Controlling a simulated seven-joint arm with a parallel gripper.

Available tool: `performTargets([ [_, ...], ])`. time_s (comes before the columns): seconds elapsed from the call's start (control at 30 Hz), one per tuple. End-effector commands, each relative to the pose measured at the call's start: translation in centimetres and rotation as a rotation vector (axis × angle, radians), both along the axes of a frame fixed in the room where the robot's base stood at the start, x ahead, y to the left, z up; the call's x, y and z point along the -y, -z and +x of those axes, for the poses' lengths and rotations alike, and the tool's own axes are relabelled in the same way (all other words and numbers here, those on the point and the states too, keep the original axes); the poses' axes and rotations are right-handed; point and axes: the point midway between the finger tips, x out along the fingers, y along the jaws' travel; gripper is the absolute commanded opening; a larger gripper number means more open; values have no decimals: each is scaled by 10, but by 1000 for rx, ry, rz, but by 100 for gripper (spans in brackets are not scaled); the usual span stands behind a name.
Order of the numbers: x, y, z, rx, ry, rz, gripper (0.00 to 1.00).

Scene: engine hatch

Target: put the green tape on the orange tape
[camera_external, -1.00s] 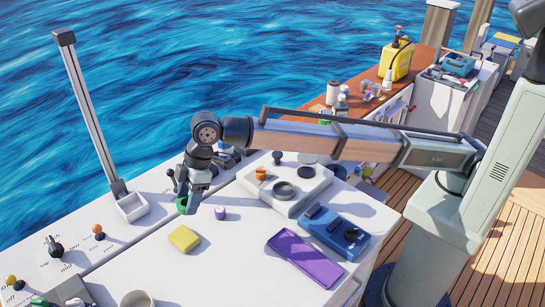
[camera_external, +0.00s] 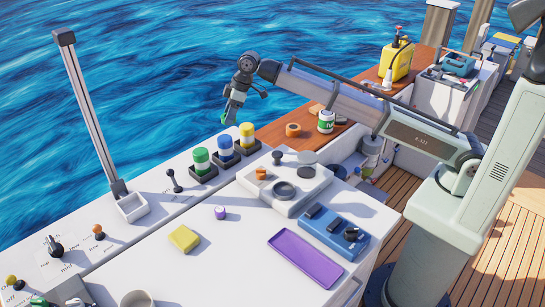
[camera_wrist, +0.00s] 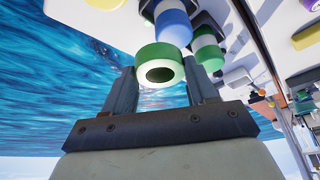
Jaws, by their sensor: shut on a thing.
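The green tape (camera_wrist: 158,54), a ring with a pale inner core, sits between the two fingers of my gripper (camera_wrist: 160,88) in the wrist view. My gripper (camera_external: 229,112) is shut on it, raised above the back edge of the white counter in the external view. Only a small green patch of the tape (camera_external: 225,118) shows there. The orange tape (camera_external: 292,129) lies flat on the brown wooden top, to the right of and lower in the picture than my gripper. The two tapes are apart.
Green (camera_external: 201,161), blue (camera_external: 225,148) and yellow (camera_external: 247,137) capped cylinders stand in dark holders below my gripper. A white can with a green label (camera_external: 326,121) stands just right of the orange tape. A purple tray (camera_external: 305,259) lies on the white counter.

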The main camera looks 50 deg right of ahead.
Motion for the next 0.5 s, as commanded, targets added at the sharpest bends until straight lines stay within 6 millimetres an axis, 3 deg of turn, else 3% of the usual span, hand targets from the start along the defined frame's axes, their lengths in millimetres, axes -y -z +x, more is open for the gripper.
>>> performTargets([
  [0.03, 23, 1, 7, 0, 27, 0, 27],
  [0.5, 203, 2, 47, 1, 243, 1, 27],
])
